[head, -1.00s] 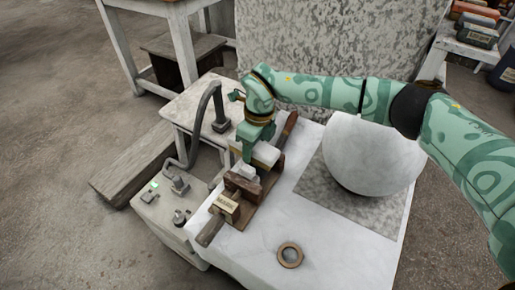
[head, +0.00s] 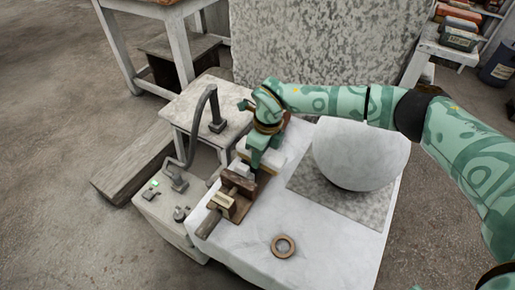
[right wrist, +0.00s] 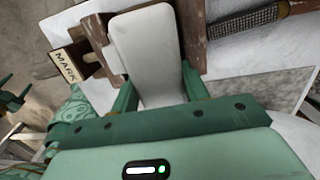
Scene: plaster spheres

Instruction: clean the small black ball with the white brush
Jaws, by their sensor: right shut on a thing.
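My right gripper (head: 256,163) is low over the white table, its fingers pointing down beside a brown wooden holder (head: 241,207). In the right wrist view the gripper (right wrist: 160,88) is shut on a smooth white block (right wrist: 147,45) with rounded edges, one green finger on each side. No bristles show on the block, and I cannot tell if it is the brush. No small black ball shows in either view. A large white sphere (head: 360,155) rests on a grey speckled mat. Dark green parts (right wrist: 12,98) at the wrist view's left edge may be my left gripper.
A brown ring (head: 284,246) lies on the white table (head: 322,240). A pale block marked MARK (right wrist: 68,66) is at the holder. A curved grey pipe (head: 197,125) stands left. The table's front is mostly clear.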

